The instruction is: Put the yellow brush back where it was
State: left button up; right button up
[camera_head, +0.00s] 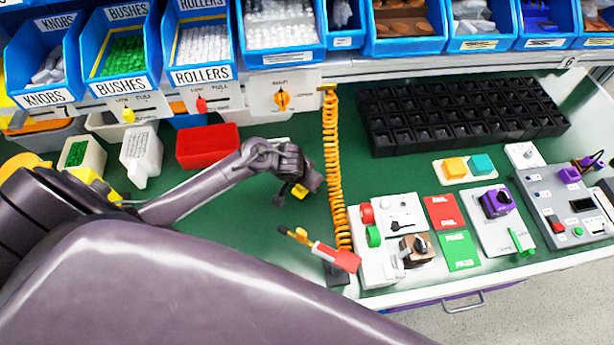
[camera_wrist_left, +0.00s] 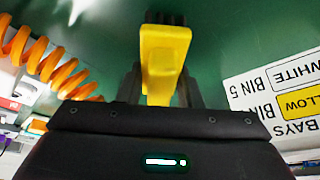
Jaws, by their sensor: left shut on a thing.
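My left gripper (camera_head: 302,184) is shut on the yellow brush, above the green mat left of the orange coiled cord. In the left wrist view the yellow brush (camera_wrist_left: 164,58) sticks out from between the fingers, its dark bristles at the far end. Only a small yellow part of the brush (camera_head: 300,191) shows in the head view; the gripper hides the rest. My right gripper is in neither view.
The orange coiled cord (camera_head: 336,160) hangs just right of my left gripper. A red bin (camera_head: 207,147) stands to its left. A black compartment tray (camera_head: 460,115) and several fixtures fill the right side. Blue bins (camera_head: 120,50) line the back.

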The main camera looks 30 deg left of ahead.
aim_at(298, 192)
pick_arm(q)
jog(key=shift+f, duration=0.1)
jog(key=o, duration=0.8)
jog(key=shift+o, duration=0.7)
jog(key=shift+f, duration=0.1)
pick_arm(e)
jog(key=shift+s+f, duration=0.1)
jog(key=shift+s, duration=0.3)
pick_arm(q)
jog(key=shift+r, duration=0.4)
jog(key=p+v, duration=0.3)
jog(key=v, duration=0.8)
jog(key=shift+s+r, duration=0.15)
jog(key=shift+r, duration=0.15)
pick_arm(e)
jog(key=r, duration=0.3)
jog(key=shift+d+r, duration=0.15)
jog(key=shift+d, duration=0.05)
